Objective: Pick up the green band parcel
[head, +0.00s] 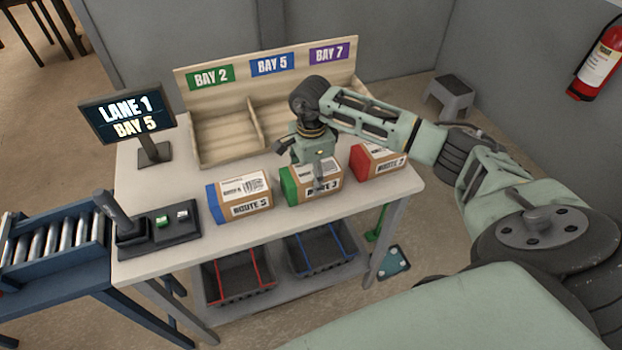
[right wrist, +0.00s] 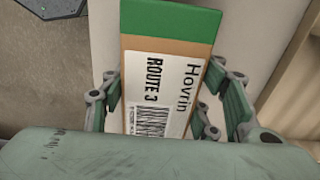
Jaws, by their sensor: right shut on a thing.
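The green band parcel (head: 296,189) is a brown box with a green end and a white label reading ROUTE 3. It sits on the white table between the blue band parcel (head: 238,196) and the red band parcel (head: 374,160). My right gripper (head: 318,182) is over it from above, shut on it. In the right wrist view the green band parcel (right wrist: 165,50) lies between the two fingers (right wrist: 165,105), one along each long side. The gripper hides part of the parcel in the head view. My left gripper is not in view.
A wooden rack (head: 222,128) with BAY 2, BAY 5 and BAY 7 signs stands behind the parcels. A screen (head: 128,112) reads LANE 1 BAY 5. A scanner and button panel (head: 160,231) are at the left, beside a roller conveyor (head: 50,250). Crates sit on the lower shelf.

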